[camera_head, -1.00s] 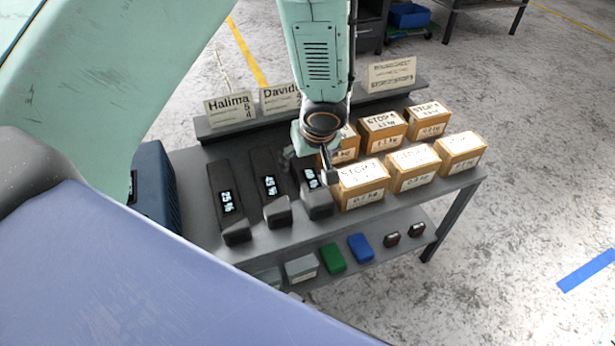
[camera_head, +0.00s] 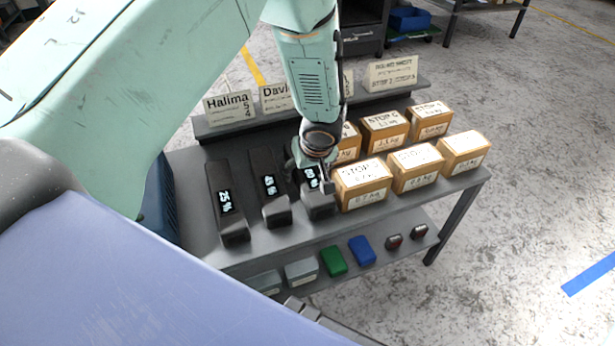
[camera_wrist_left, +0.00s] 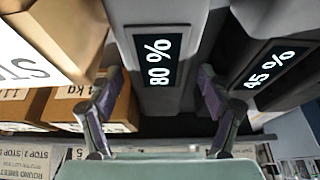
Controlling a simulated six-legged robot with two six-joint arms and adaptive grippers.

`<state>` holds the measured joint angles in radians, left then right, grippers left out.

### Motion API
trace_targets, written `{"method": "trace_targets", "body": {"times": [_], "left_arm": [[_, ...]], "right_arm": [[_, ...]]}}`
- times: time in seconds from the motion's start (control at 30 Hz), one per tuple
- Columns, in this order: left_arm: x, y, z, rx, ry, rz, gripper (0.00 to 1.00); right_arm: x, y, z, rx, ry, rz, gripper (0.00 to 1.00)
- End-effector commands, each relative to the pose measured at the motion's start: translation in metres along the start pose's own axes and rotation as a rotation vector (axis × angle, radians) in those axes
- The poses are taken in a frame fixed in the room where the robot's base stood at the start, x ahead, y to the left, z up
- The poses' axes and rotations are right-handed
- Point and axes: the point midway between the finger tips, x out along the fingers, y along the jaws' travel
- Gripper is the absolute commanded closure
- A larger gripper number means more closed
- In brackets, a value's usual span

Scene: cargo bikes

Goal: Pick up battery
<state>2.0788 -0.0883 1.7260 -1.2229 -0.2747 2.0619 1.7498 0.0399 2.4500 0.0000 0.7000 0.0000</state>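Three dark batteries with lit displays lie side by side on the table: one reading 25% (camera_head: 228,215), one reading 45% (camera_head: 274,200) and one reading 80% (camera_head: 318,202). My left gripper (camera_head: 315,180) is over the 80% battery and hides its far part in the head view. In the left wrist view, the left gripper (camera_wrist_left: 157,108) is open, with one finger on each side of the 80% battery (camera_wrist_left: 158,90). Gaps show between fingers and battery, and nothing is gripped. The 45% battery (camera_wrist_left: 270,65) is close beside one finger. My right gripper does not show.
Several labelled cardboard boxes (camera_head: 361,186) stand right beside the 80% battery. Name signs (camera_head: 229,107) stand along the table's back. A blue crate-like object (camera_head: 160,205) is at the left. The lower shelf holds a green box (camera_head: 333,262) and a blue box (camera_head: 362,250).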

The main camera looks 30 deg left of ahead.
Motion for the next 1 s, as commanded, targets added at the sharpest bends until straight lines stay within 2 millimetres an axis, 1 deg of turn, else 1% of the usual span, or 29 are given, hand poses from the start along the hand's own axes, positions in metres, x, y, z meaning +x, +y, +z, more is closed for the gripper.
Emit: {"method": "trace_targets", "body": {"times": [0.03, 0.07, 0.87, 1.0], "left_arm": [[0.0, 0.0, 0.0001, 0.0, 0.0, 0.0, 0.3], [-0.0001, 0.0, 0.0001, 0.0, 0.0, 0.0, 0.32], [-0.0004, 0.0002, -0.0001, 0.0, 0.0, 0.001, 1.0], [-0.0018, 0.0018, -0.0024, -0.001, 0.005, 0.004, 1.0]], "right_arm": [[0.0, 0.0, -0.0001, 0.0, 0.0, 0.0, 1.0], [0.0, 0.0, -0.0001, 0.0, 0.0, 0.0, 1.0], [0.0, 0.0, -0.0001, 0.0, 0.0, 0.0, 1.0], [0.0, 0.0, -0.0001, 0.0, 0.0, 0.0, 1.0]]}}
